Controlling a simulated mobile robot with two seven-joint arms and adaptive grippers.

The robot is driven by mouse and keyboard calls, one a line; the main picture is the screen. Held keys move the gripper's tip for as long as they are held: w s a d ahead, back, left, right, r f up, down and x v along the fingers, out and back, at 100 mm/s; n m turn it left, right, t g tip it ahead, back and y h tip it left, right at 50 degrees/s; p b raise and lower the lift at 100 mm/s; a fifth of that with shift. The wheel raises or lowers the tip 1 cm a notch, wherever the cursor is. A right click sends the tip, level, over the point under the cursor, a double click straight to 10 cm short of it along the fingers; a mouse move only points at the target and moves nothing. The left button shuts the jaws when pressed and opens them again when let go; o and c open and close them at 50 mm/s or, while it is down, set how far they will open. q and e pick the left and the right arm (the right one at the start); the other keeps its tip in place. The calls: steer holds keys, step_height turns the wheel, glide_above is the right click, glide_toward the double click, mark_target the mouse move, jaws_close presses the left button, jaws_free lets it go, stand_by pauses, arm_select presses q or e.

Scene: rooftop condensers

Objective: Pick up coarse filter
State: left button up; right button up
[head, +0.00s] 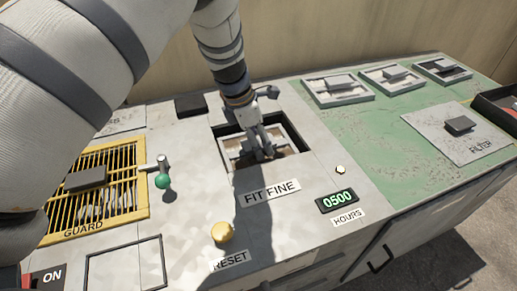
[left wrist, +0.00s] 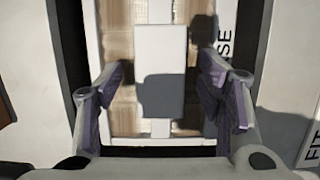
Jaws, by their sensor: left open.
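A framed filter with tan pleats (head: 231,149) sits in the dark square opening of the console; in the left wrist view, the filter (left wrist: 121,112) has a white frame and a label whose visible end reads "SE". A grey block handle (left wrist: 161,70) stands on its middle. My left gripper (head: 262,151) reaches down into the opening. In the left wrist view its open fingers (left wrist: 165,85) are on either side of the handle, with gaps showing on both sides. In the head view the gripper hides part of the filter. My right gripper is not in view.
Several framed filters, such as one at the back (head: 337,90), lie on the green surface (head: 400,160). A grey FILTER cover (head: 458,132) lies at right. A yellow guard (head: 95,190), a green-knobbed lever (head: 162,180) and a yellow RESET button (head: 222,232) are near the opening.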

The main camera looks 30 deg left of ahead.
arm_select(q)
steer(key=shift+f, duration=0.1)
steer(key=shift+c, duration=0.2)
steer(key=shift+s+f, duration=0.1)
steer(key=c, duration=1.4)
steer(key=shift+o, duration=0.2)
